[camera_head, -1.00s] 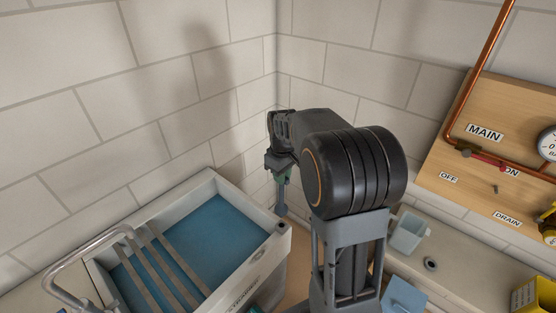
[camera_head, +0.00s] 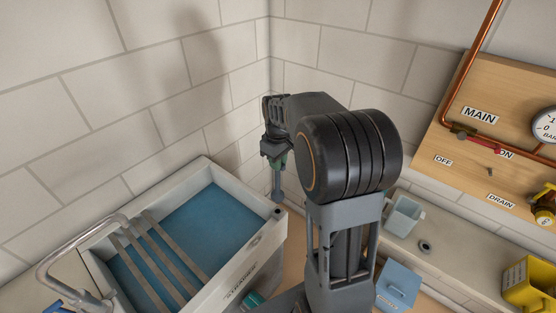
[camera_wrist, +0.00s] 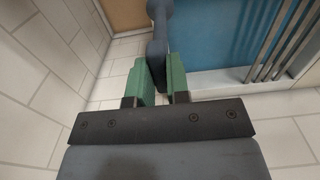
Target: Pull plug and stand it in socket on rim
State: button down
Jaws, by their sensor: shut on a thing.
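My gripper (camera_head: 275,162) is shut on a grey-blue plug (camera_head: 277,187), which hangs upright below the jaws. In the wrist view the green finger pads (camera_wrist: 161,80) press on both sides of the plug (camera_wrist: 160,28). In the head view the plug's lower end appears close to the far right corner of the white sink's rim (camera_head: 272,232); I cannot tell whether it touches. A small dark hole (camera_head: 257,240), possibly the socket, shows on the rim. The sink holds blue water (camera_head: 212,230); its drain is not visible.
Metal bars (camera_head: 160,262) and a curved tap (camera_head: 75,250) cross the sink's left side. Walls meet closely behind my gripper.

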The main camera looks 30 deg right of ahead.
jog(key=b, duration=0.3)
send_over(278, 194)
jog(key=shift+w+d+f, duration=0.1)
jog(key=shift+w+f, duration=0.1)
jog(key=shift+f, duration=0.85)
jog(key=shift+w+d+f, duration=0.1)
jog(key=shift+w+f, duration=0.1)
jog(key=shift+f, duration=0.8)
jog(key=shift+f+b, duration=1.2)
jog(key=shift+f, duration=0.9)
jog(key=c, duration=1)
grip_release()
notch_tip(278, 194, up, 14)
jog(key=shift+f+b, duration=0.1)
jog(key=shift+b, duration=0.35)
jog(key=shift+w+m, duration=0.25)
jog(key=shift+m, duration=0.15)
jog(key=s+a+f+m+t, duration=0.1)
jog(key=s+a+f, duration=0.1)
jog(key=s, duration=0.3)
jog(key=s+a+f+m+t, duration=0.1)
jog(key=s+a+f+t, duration=0.1)
jog(key=s+a, duration=0.2)
jog(key=s+a+f+m+t, duration=0.1)
jog(key=s+a+f+m, duration=0.1)
jog(key=s, duration=0.5)
jog(key=shift+s+a+f+t, duration=0.3)
jog(key=shift+a+f, duration=0.3)
jog(key=shift+a, duration=0.15)
